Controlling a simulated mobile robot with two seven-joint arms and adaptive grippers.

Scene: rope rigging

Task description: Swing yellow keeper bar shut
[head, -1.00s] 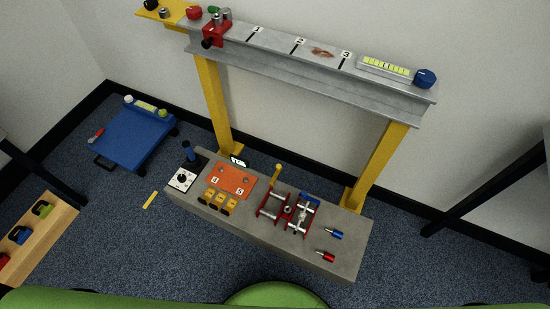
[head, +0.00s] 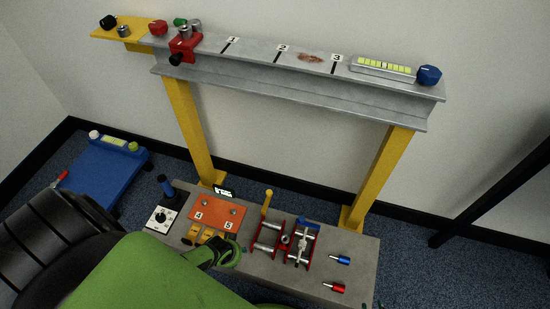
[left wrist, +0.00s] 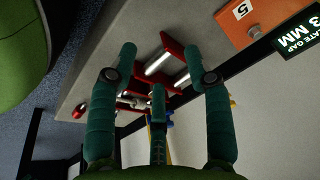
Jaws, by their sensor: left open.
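The yellow keeper bar (head: 267,203) stands upright at the back edge of a red clamp frame (head: 264,237) with metal rods, on the grey bench. A second red frame (head: 300,243) with a blue part at its back stands to its right. My left gripper (head: 229,251) is open and empty, in front of and left of the red frames. In the left wrist view my left gripper (left wrist: 166,78) has its teal fingers spread, with the red frame and rods (left wrist: 165,60) beyond them. I cannot make out the keeper bar clearly there. My right gripper cannot be made out.
An orange plate (head: 217,213) with yellow pieces (head: 197,236) is left of the frames; my left arm partly covers this area. A blue plug (head: 340,260) and a red plug (head: 334,287) lie to the right. A steel beam (head: 300,80) on yellow posts rises behind.

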